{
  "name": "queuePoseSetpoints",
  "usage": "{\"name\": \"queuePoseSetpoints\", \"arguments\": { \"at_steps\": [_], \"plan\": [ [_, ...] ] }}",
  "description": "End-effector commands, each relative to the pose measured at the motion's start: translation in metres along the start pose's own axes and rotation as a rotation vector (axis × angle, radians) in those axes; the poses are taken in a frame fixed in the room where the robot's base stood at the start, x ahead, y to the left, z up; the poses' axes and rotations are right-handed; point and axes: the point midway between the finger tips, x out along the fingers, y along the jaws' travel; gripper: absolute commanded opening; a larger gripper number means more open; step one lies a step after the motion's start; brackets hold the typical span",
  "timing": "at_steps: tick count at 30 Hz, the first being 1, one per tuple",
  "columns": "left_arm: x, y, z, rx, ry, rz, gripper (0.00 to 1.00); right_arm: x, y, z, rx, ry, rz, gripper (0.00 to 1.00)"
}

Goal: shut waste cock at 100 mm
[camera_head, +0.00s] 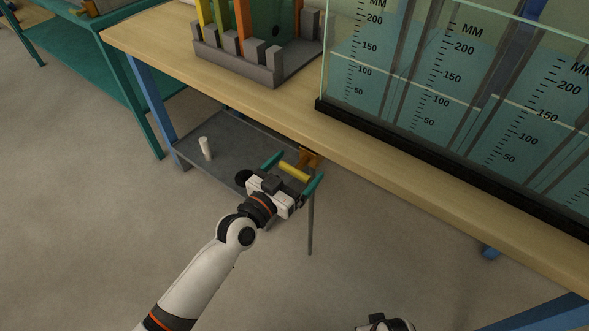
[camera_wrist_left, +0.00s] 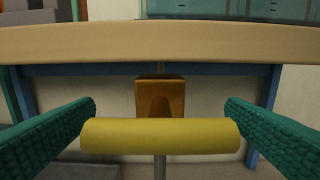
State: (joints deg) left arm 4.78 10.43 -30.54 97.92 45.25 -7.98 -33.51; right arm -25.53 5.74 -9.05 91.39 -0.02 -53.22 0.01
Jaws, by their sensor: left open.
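The waste cock has a yellow bar handle (camera_head: 294,171) and a brass body (camera_head: 310,158) under the front edge of the bench. In the left wrist view the handle (camera_wrist_left: 160,136) lies crosswise, with the brass body (camera_wrist_left: 160,98) behind it and a thin grey stem below. My left gripper (camera_head: 293,173) is open, its teal fingers on either side of the handle's ends. Small gaps seem to show there, so it is not gripped. The glass flume (camera_head: 455,75) has several MM scales and bluish water. I cannot read the water level surely. My right gripper's fingers are not visible.
The wooden bench (camera_head: 160,45) runs above the cock. A grey shelf (camera_head: 225,140) below it bears a white cylinder (camera_head: 205,148). A grey rack (camera_head: 240,68) with coloured strips stands on the bench. The floor in front is clear.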

Motion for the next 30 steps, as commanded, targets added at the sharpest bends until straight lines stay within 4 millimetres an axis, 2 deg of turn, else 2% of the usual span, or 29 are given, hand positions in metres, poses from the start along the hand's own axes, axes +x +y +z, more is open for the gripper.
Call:
{"name": "queuePoseSetpoints", "arguments": {
  "at_steps": [2, 10, 15, 18, 24, 30],
  "plan": [
    [0.000, 0.000, 0.000, 0.000, 0.000, 0.000, 0.95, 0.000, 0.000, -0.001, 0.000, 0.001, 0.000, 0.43],
    [0.000, 0.000, 0.000, 0.000, 0.000, 0.000, 0.50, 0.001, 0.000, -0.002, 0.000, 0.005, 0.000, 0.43],
    [-0.001, 0.001, 0.001, -0.043, 0.001, 0.000, 0.50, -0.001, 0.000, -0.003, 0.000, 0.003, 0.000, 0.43],
    [0.000, 0.001, 0.001, -0.135, 0.001, -0.001, 0.50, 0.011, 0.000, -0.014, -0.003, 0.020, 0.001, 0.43],
    [0.000, 0.002, 0.001, -0.311, 0.000, -0.001, 0.50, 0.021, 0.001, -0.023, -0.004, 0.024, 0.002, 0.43],
    [0.000, 0.002, 0.000, -0.349, -0.001, 0.000, 0.50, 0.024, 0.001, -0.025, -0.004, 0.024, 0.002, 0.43]
  ]
}}
